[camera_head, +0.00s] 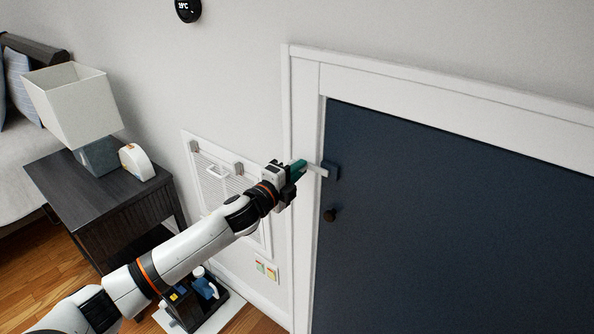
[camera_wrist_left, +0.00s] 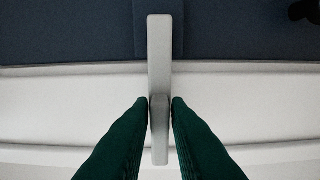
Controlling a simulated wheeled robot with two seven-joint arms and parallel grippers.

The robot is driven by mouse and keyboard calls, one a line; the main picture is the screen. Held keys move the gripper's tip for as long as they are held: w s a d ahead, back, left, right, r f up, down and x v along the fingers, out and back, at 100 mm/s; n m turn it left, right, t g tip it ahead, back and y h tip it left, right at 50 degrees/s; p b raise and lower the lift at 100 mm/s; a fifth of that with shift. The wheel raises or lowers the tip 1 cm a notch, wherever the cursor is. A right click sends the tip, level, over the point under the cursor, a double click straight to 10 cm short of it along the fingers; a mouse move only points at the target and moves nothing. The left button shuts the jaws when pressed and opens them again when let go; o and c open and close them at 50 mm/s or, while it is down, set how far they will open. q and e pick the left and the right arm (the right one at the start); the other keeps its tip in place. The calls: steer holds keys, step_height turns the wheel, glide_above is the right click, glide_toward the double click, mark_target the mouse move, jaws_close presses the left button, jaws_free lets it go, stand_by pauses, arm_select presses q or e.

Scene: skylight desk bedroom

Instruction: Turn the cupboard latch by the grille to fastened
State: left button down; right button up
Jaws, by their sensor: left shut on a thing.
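The cupboard latch (camera_head: 317,170) is a light grey bar on a dark mounting plate (camera_head: 332,171) at the upper left edge of the dark blue cupboard door (camera_head: 450,220). In the head view the bar runs nearly level from the plate leftward across the white door frame (camera_head: 305,110). My left gripper (camera_head: 301,168) is shut on the bar's outer end. In the left wrist view the latch (camera_wrist_left: 159,45) runs lengthwise, with the green fingertips (camera_wrist_left: 161,101) on either side of its raised grip part. My right gripper is out of view.
The white wall grille (camera_head: 211,183) is left of the frame, behind my left arm. A round dark knob (camera_head: 330,215) sits on the door below the latch. A dark nightstand (camera_head: 70,185) with a lamp (camera_head: 75,103) stands at the left. A bin with bottles (camera_head: 186,305) is on the floor.

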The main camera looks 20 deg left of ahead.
arm_select(q)
steer(key=c, duration=1.5)
jaws_free()
steer(key=shift+b+v, duration=1.1)
steer(key=shift+v, duration=4.9)
